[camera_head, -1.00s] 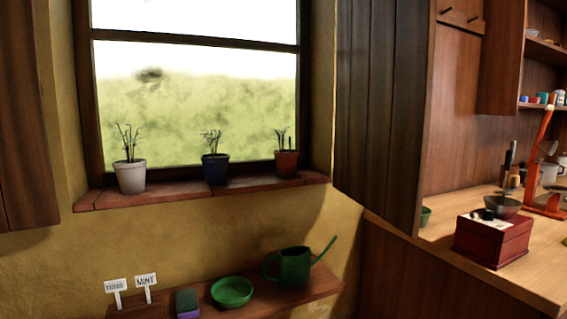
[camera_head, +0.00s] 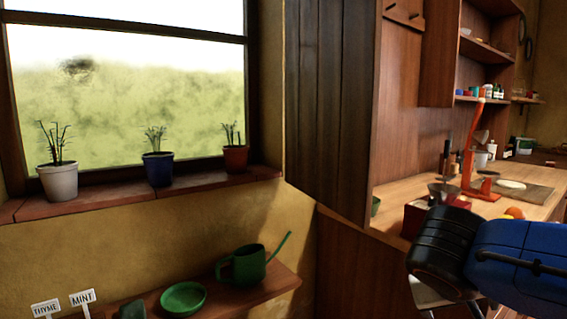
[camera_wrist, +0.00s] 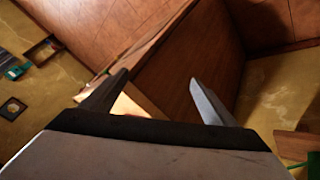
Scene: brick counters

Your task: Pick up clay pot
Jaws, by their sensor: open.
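The clay pot (camera_head: 235,158) is a small reddish-brown pot with a thin dark plant, upright at the right end of the brick windowsill. A blue pot (camera_head: 158,170) and a white pot (camera_head: 58,183) stand to its left on the same sill, each with a plant. My gripper (camera_wrist: 162,88) shows in the wrist view, its two fingers spread and nothing between them. The wrist view shows wooden panels and yellow wall beyond the fingers; I cannot make out the clay pot there. In the head view only my arm shows, at the lower right, well apart from the pots.
A dark wooden shutter (camera_head: 325,100) stands just right of the sill. Below, a shelf holds a green watering can (camera_head: 242,263), a green dish (camera_head: 183,298) and labels. A wooden counter (camera_head: 408,192) with a red box and an orange stand lies to the right.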

